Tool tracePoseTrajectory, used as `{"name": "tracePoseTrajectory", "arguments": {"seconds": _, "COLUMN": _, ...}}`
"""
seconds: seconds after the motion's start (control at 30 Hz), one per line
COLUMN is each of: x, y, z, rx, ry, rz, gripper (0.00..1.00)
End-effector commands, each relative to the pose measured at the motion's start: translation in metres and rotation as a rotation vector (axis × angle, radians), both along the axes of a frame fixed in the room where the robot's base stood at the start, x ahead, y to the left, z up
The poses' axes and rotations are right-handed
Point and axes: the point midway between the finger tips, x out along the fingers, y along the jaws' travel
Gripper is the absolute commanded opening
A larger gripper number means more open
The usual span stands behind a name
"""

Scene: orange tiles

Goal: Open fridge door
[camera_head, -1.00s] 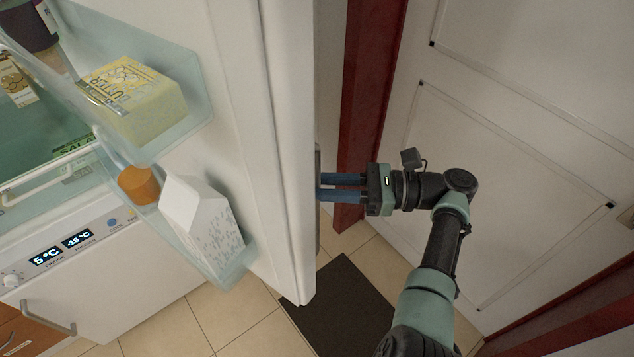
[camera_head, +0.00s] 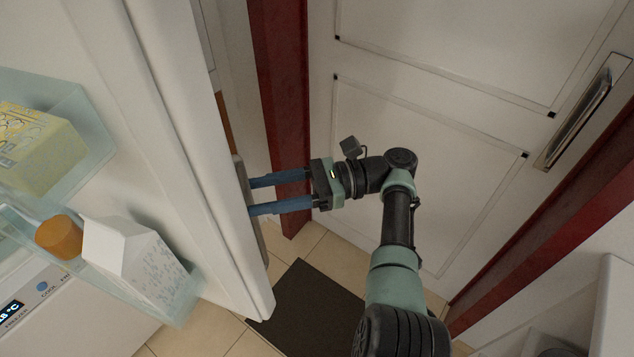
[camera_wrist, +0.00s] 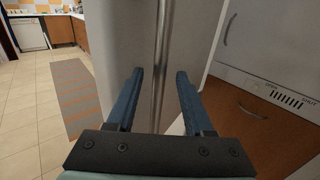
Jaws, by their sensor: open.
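The fridge door (camera_head: 165,110) stands open at the left in the head view, with its inner shelves facing left. Its long metal handle (camera_wrist: 160,60) runs upright on the outer face in the wrist view, between my fingers. My gripper (camera_head: 250,196) is to the right of the door's edge in the head view, fingers pointing at the handle side. The two blue fingers are spread apart, one on each side of the handle, and do not appear to press on it. In the wrist view my gripper (camera_wrist: 158,75) is open around the handle.
Door shelves hold a butter box (camera_head: 35,150), a carton (camera_head: 130,262) and an orange-capped item (camera_head: 60,237). A dark mat (camera_head: 310,305) lies on the tiles. The wrist view shows a striped rug (camera_wrist: 80,100).

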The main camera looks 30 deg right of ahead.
Motion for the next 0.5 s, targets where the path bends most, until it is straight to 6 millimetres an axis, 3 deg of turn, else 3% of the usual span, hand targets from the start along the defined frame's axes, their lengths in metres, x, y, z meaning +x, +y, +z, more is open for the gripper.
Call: {"name": "tracePoseTrajectory", "arguments": {"seconds": 0.5, "x": -0.019, "y": -0.056, "z": -0.002, "rx": -0.003, "ry": -0.001, "rz": 0.004, "gripper": 0.52}}
